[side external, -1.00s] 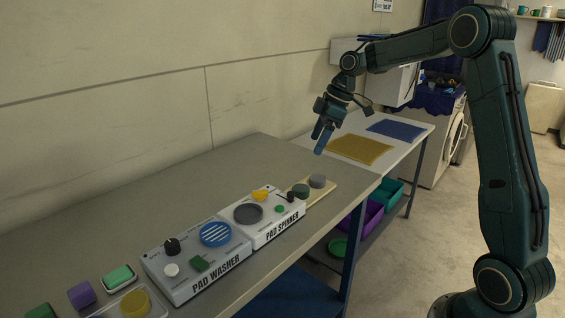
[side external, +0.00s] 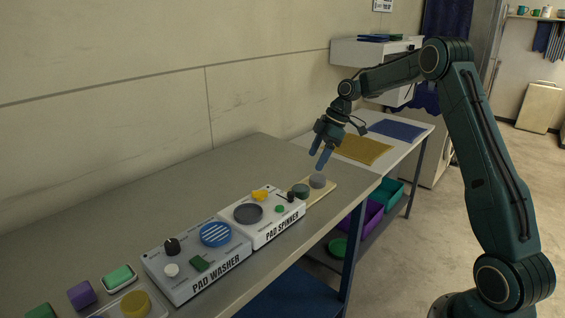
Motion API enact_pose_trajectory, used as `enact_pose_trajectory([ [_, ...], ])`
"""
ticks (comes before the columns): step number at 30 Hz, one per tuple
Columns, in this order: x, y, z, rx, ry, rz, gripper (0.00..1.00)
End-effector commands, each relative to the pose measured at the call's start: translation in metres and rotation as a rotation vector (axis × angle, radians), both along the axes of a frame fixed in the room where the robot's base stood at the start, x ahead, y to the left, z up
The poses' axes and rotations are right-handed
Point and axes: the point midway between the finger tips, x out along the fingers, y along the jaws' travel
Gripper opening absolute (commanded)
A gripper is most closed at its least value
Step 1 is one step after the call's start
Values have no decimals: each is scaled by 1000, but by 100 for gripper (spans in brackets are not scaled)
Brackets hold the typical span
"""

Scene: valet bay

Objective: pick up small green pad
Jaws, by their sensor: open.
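A small round dark green pad (side external: 301,190) lies on a light wooden board (side external: 322,194) just right of the pad spinner (side external: 277,226). A grey round pad (side external: 317,181) lies beside it on the same board. My gripper (side external: 320,160) is open and empty, with its fingers pointing down. It hangs over the far end of the board, above the grey pad and a little right of the green pad in the picture. It appears apart from both pads.
Several coloured blocks and a clear tray lie at the bench's near left. The grey bench top (side external: 190,190) behind the machines is clear.

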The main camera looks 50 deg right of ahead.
Motion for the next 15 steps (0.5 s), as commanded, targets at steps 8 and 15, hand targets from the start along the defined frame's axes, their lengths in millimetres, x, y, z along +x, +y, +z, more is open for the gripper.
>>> enact_pose_trajectory([
  [8,11,13,-40,1,3,0,75],
  [15,15,17,-54,-1,1,0,75],
])
